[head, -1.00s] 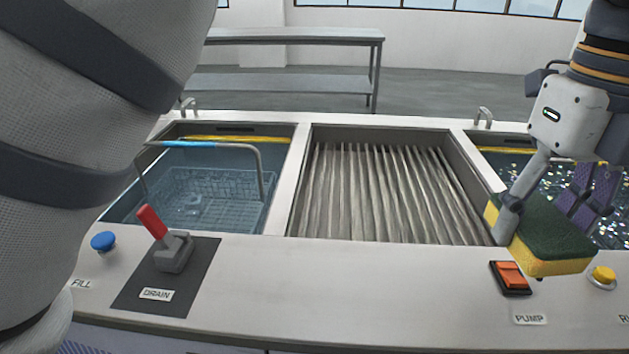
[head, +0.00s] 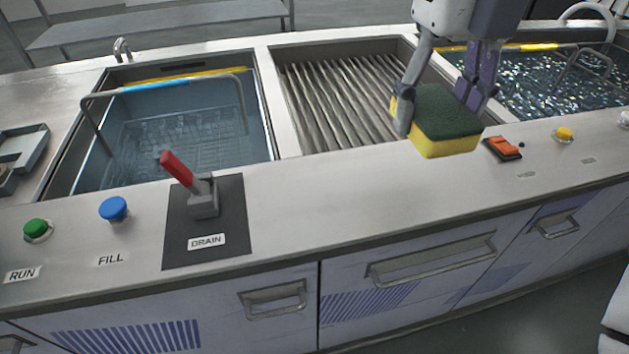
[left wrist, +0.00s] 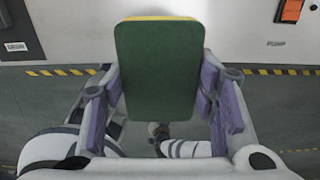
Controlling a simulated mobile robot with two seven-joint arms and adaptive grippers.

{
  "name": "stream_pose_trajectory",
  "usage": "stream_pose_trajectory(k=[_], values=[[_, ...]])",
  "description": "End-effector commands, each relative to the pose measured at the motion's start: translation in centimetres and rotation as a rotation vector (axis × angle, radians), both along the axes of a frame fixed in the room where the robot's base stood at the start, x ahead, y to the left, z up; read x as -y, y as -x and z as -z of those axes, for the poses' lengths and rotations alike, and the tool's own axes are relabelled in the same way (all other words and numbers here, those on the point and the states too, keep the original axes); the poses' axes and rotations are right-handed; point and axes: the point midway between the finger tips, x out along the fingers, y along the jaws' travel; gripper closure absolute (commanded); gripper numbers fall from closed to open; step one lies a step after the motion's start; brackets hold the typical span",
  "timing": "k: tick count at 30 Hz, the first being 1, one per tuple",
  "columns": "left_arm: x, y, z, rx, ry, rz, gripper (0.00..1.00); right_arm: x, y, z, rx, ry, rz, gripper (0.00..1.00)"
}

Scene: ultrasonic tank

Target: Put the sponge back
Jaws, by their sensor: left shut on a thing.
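The sponge (head: 447,122), green on top with a yellow lower layer, is held above the counter's front ledge, left of the orange pump switch. My left gripper (head: 437,100) comes down from the top of the head view, its two fingers shut on the sponge's sides. In the left wrist view the sponge (left wrist: 158,70) shows its green face between the purple-padded fingers (left wrist: 163,98), with a thin yellow edge at the top. My right gripper is not in view.
The left tank holds a wire basket (head: 175,125). A ribbed middle basin (head: 335,100) and a right tank (head: 555,80) follow. The red drain lever (head: 178,170), blue fill button (head: 113,208) and green run button (head: 37,229) stand up from the ledge. A grey tray (head: 22,155) lies far left.

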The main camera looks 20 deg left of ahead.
Motion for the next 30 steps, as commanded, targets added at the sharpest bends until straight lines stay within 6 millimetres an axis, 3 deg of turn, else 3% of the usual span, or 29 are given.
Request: stream_pose_trajectory(k=[6,9,12,17,21,30], values=[[-7.0,1.8,2.3,0.01,0.002,-0.002,0.78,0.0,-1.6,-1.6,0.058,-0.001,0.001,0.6],[-8.7,2.1,5.2,0.003,0.001,-0.002,0.78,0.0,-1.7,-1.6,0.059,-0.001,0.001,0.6],[-9.9,2.4,6.8,0.003,0.001,-0.001,0.78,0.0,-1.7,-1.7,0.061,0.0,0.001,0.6],[-11.5,2.7,9.0,0.0,0.0,-0.001,0.78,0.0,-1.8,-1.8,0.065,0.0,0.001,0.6],[-11.3,2.6,11.5,0.0,-0.001,0.0,0.78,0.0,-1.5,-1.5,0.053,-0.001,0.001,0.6],[-11.3,2.6,11.7,0.006,0.0,0.0,0.78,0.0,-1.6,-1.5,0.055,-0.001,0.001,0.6]])
